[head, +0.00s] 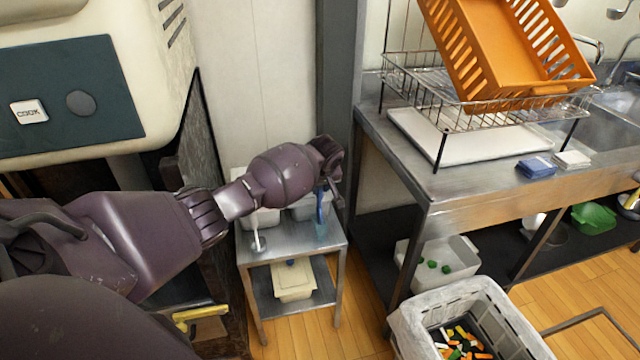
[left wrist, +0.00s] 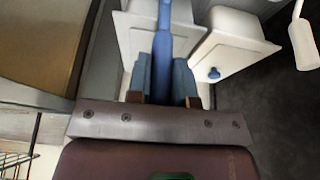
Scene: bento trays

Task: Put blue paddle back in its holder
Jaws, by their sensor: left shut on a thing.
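The blue paddle (head: 320,207) hangs roughly upright over the small metal cart. Its handle (left wrist: 165,50) runs between my fingers in the left wrist view. My left gripper (head: 323,184) is shut on this handle above the cart; its blue-grey fingers (left wrist: 162,80) sit on both sides of it. The paddle's lower end is not clear, and I cannot tell whether it touches anything. A white paddle (head: 257,243) stands at the cart's left front; it also shows in the left wrist view (left wrist: 303,42). I cannot make out the holder for certain. My right gripper is not in view.
White lidded containers stand on the metal cart (head: 293,252), partly behind my arm; one (left wrist: 240,50) has a blue knob. A cream tub (head: 293,281) is on its lower shelf. The steel counter (head: 450,185) with a dish rack (head: 430,100) is to the right, above a grey crate (head: 410,325).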

